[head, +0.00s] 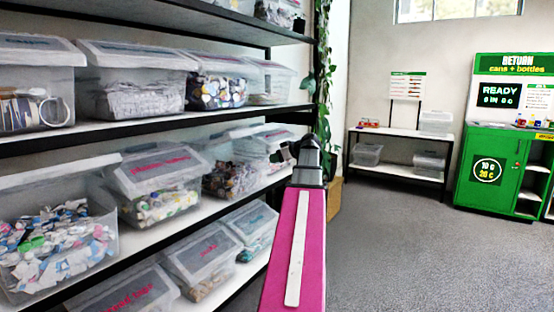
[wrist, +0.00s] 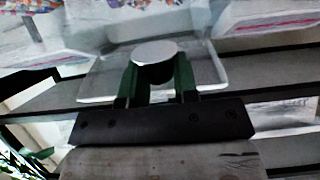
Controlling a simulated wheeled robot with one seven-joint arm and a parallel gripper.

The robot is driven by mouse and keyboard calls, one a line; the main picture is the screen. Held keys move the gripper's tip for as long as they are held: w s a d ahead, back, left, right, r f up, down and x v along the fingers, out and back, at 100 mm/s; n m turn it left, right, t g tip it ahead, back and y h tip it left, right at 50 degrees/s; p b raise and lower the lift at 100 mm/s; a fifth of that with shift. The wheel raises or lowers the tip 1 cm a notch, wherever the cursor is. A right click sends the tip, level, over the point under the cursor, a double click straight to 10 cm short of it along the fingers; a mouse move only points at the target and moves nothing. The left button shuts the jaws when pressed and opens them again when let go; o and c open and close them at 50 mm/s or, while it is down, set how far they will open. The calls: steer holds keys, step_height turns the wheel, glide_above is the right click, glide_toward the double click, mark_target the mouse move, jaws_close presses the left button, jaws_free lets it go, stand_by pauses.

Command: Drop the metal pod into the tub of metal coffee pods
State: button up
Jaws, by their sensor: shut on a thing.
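In the wrist view, my gripper (wrist: 158,72) is shut on the metal pod (wrist: 154,50), which shows a round, pale silver top between the two green fingers. Behind the pod is a pale, clear-sided tub or lid (wrist: 207,72). In the head view, my gripper (head: 284,155) is at the right end of the middle shelf, small and dark; the pod cannot be made out there. A tub with small, round, colourful pieces (head: 222,78) stands on the upper shelf, and one with dark mixed pieces (head: 234,180) on the middle shelf. I cannot tell which holds metal coffee pods.
Black-framed shelves (head: 150,118) with several clear lidded tubs fill the left side. A plant (head: 322,75) hangs at the shelf end. A green return machine (head: 488,180) and a low bench (head: 398,172) stand at the back. The grey floor (head: 420,250) at right is clear.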

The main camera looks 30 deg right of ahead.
steer(key=w+a+f, duration=0.1)
steer(key=w+a, duration=0.3)
steer(key=w, duration=0.6)
steer(key=w+a+f, duration=0.1)
steer(key=w+a, duration=0.3)
steer(key=w, duration=0.6)
steer(key=shift+a, duration=0.25)
steer(key=o, duration=1)
steer(key=shift+c, duration=0.2)
steer(key=v, duration=1)
steer(key=shift+s+r, duration=0.2)
steer(key=shift+s, duration=0.1)
steer(key=shift+d, duration=0.15)
